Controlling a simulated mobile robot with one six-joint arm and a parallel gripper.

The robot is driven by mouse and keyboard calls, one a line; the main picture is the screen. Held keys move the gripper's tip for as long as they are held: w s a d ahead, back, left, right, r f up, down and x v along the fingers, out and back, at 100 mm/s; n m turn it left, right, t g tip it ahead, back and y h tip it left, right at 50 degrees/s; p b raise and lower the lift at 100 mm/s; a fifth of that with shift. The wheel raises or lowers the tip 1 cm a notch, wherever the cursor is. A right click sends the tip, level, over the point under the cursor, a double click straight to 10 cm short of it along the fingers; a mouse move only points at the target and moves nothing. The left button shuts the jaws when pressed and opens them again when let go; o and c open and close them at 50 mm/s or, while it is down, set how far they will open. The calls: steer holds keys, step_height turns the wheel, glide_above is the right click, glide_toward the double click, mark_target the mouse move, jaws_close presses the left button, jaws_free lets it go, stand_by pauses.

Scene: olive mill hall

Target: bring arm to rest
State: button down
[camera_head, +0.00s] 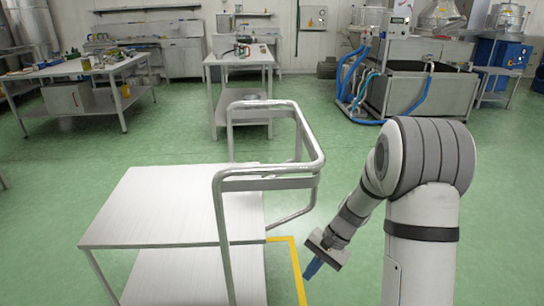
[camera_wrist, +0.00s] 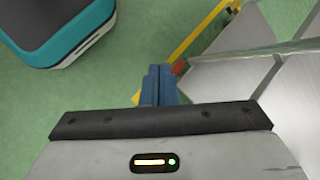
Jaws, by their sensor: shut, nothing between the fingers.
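My gripper (camera_head: 312,268) hangs low in front of my body in the head view, pointing down and to the left, just right of the cart's handle side. In the wrist view its blue fingers (camera_wrist: 158,84) are shut together with nothing between them. My arm is bent, with the elbow up and the forearm sloping down to the left. The gripper is over the green floor, close to a yellow floor line (camera_head: 292,262).
A metal cart (camera_head: 150,205) with a tubular handle stands at left front, close to my gripper. Steel tables (camera_head: 75,66) (camera_head: 240,58) stand behind. A steel machine with blue hoses (camera_head: 425,85) is at back right. Green floor lies clear between them.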

steer(key=s+d+r+n+t+h+p, duration=0.1)
steer(key=s+r+p, duration=0.3)
steer(key=r, duration=0.7)
steer(key=s+d+r+n+t+h+p, duration=0.2)
steer(key=s+r+p, duration=0.3)
steer(key=r, duration=0.5)
steer(key=s+d+r+n+t+h+p, duration=0.1)
steer(key=s+r+n+t+h+p, duration=0.1)
steer(key=s+r+p, duration=0.3)
steer(key=s+r+n, duration=0.1)
steer(key=s+r, duration=0.2)
steer(key=r, duration=0.3)
steer(key=shift+s+d+r+n+h, duration=0.25)
steer(key=shift+d+r+n+h, duration=0.05)
steer(key=shift+r+h, duration=0.1)
steer(key=shift+a, duration=0.1)
